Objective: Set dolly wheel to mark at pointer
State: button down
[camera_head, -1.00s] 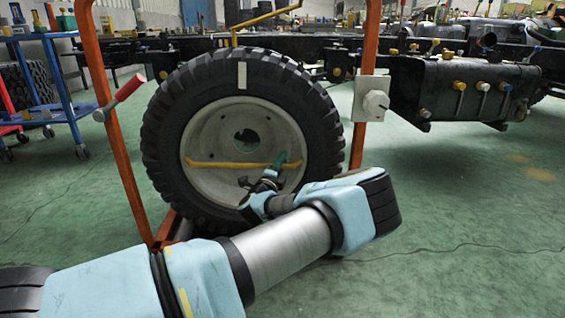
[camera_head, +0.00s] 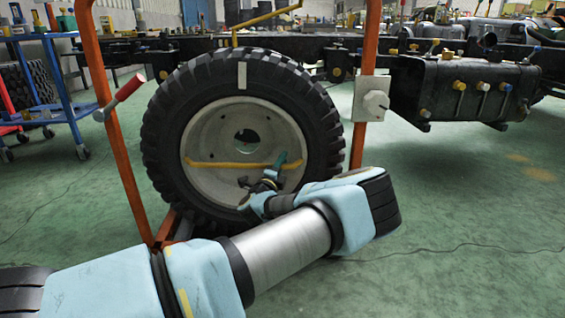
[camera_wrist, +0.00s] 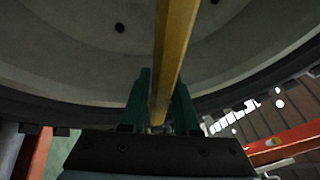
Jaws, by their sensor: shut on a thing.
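The dolly wheel (camera_head: 170,120) is a black knobbly tyre on a grey rim, upright in an orange frame. A pale mark (camera_head: 242,75) is on the tyre's upper sidewall. The yellow pointer (camera_head: 234,38) comes down above the tyre's top; its lower end shows slightly left of the mark. A yellow bar (camera_head: 225,165) lies nearly level across the rim below the hub hole. My gripper (camera_head: 281,162) is at the bar's right end. In the wrist view the green fingers (camera_wrist: 157,105) are shut around the yellow bar (camera_wrist: 174,50). The bar's far end is out of that view.
The orange dolly frame (camera_head: 118,150) has a red-handled crank (camera_head: 128,88) at left and a white box with a round knob (camera_head: 374,100) at right. A black chassis (camera_head: 470,85) stands behind. A blue cart (camera_head: 60,80) is at far left. The green floor (camera_head: 470,220) at right is clear.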

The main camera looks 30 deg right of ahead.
jog(key=shift+r+n+p, duration=0.3)
jog(key=shift+p, duration=0.15)
jog(key=c, duration=0.7)
grip_release()
jog(key=shift+o, duration=0.2)
jog(key=p+v, duration=0.4)
jog(key=v, duration=0.7)
